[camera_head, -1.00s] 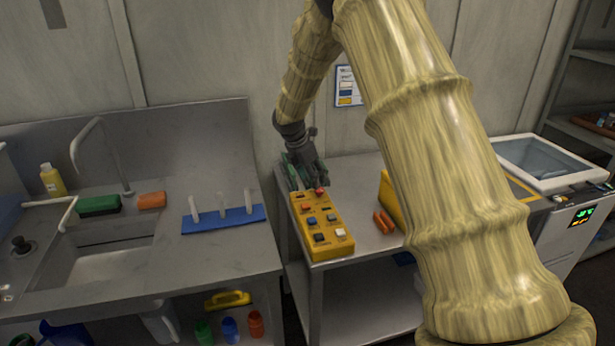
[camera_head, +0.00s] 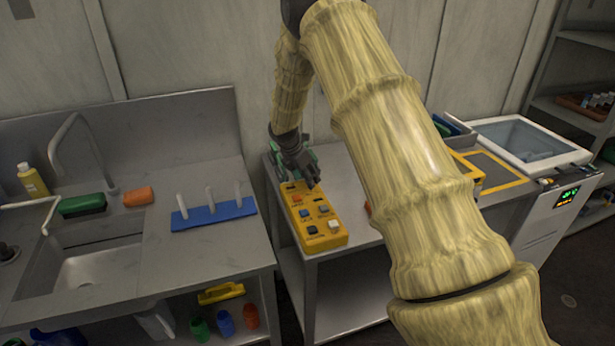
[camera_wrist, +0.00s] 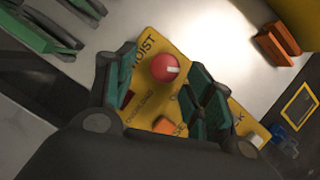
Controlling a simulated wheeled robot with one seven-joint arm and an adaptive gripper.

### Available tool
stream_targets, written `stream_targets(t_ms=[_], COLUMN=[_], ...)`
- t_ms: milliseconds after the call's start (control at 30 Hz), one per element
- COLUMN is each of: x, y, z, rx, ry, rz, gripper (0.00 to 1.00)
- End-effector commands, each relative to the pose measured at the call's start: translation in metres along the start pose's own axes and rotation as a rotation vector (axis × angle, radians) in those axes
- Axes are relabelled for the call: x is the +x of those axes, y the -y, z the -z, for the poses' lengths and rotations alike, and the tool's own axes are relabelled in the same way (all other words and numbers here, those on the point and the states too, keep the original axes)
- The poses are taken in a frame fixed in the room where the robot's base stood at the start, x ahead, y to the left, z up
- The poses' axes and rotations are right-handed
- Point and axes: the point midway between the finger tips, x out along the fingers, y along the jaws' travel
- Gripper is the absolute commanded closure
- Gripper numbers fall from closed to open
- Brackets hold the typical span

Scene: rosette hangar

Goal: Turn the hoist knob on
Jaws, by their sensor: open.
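The yellow control box (camera_head: 331,239) lies on the metal side table, with several coloured buttons on its top. In the wrist view, the red hoist knob (camera_wrist: 164,68) stands on the box beside the word HOIST, with a white mark on its right side. My gripper (camera_head: 311,177) is over the far end of the box and hides the knob in the head view. In the wrist view its green-padded fingers are open, one on each side of the knob, with gaps visible. An orange button (camera_wrist: 165,126) sits near the knob, between the fingers.
A sink counter with a blue rack (camera_head: 213,214) of white pegs stands to the left. An orange object (camera_wrist: 277,44) lies on the table beside the box. A glass-lidded machine (camera_head: 530,140) stands to the right. Green items (camera_wrist: 45,35) lie behind the box.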

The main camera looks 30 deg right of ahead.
Motion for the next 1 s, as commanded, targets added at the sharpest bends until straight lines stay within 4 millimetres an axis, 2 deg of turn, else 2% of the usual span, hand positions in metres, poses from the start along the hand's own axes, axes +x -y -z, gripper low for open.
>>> stream_targets(t_ms=[300,533,567,800,1000], x=[0.009,0.015,0.015,0.016,0.015], y=[0.007,-0.001,-0.001,-0.002,-0.002], z=[-0.003,0.0,0.0,-0.001,-0.001], rx=[0.005,0.0,0.0,0.001,0.001], ry=[0.001,0.0,0.0,0.0,0.001], rz=[-0.008,-0.003,-0.002,-0.002,-0.002], gripper=[0.47,0.47,0.49,0.93,0.94])
